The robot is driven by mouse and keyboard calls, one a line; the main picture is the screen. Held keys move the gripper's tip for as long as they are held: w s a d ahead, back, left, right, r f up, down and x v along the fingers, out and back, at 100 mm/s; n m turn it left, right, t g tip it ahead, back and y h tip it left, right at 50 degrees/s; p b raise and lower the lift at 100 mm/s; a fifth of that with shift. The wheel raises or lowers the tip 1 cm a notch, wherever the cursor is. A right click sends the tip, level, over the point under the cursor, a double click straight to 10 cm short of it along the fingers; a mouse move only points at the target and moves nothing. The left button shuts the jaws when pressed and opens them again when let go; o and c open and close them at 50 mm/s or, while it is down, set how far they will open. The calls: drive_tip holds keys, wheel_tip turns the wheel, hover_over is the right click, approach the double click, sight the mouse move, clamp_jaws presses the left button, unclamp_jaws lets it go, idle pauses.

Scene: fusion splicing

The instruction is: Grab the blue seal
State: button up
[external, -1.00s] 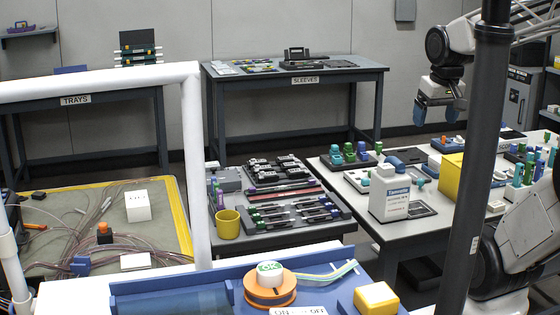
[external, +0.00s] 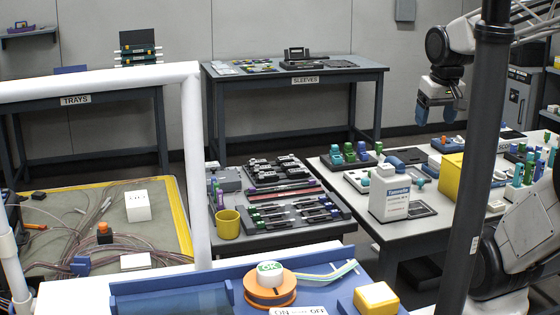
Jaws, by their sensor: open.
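My gripper (external: 436,114) hangs at the upper right of the external view, above the far side of the white-topped table. Its blue fingers point down, open, with nothing seen between them. A dark tray (external: 341,168) on that table's left end holds several small upright green and blue pieces. One blue piece (external: 363,152) stands at its right side. I cannot tell which blue piece is the seal. My gripper is apart from all of them.
A white bottle-like container (external: 390,196) stands at the white table's front left. A yellow block (external: 450,177) and more small blue and green parts (external: 526,172) stand to the right. A black post (external: 480,150) hides part of the table. Open air surrounds my gripper.

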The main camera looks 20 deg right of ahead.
drive_tip(key=shift+a, duration=0.1)
drive_tip(key=w+a+f+m+g+y, duration=0.15)
drive_tip(key=w+a+m+y, duration=0.35)
drive_tip(key=a, duration=1)
drive_tip(key=w+a+f+y, duration=0.25)
drive_tip(key=w+a, duration=0.55)
drive_tip(key=a, duration=0.8)
drive_tip(key=w+a+f+m+g+y, duration=0.1)
drive_tip(key=w+a+m+y, duration=0.4)
drive_tip(key=a, duration=1)
drive_tip(key=m+t+y, duration=0.1)
drive_tip(key=m+t, duration=0.1)
drive_tip(key=m, duration=0.5)
hover_over(81, 266)
drive_tip(key=w+d, duration=0.5)
drive_tip(key=d, duration=0.6)
wheel_tip(81, 266, down, 17)
drive_tip(key=s+a+f+m, duration=0.1)
drive_tip(key=f, duration=0.1)
drive_tip(key=s+a+f+m, duration=0.1)
drive_tip(key=a+f, duration=0.1)
drive_tip(key=f, duration=0.1)
drive_tip(key=s+a+f+m+t, duration=0.1)
drive_tip(key=s+a+f, duration=0.1)
drive_tip(key=shift+s+a+f+m, duration=0.1)
drive_tip(key=shift+f+m, duration=0.2)
drive_tip(key=shift+a, duration=0.15)
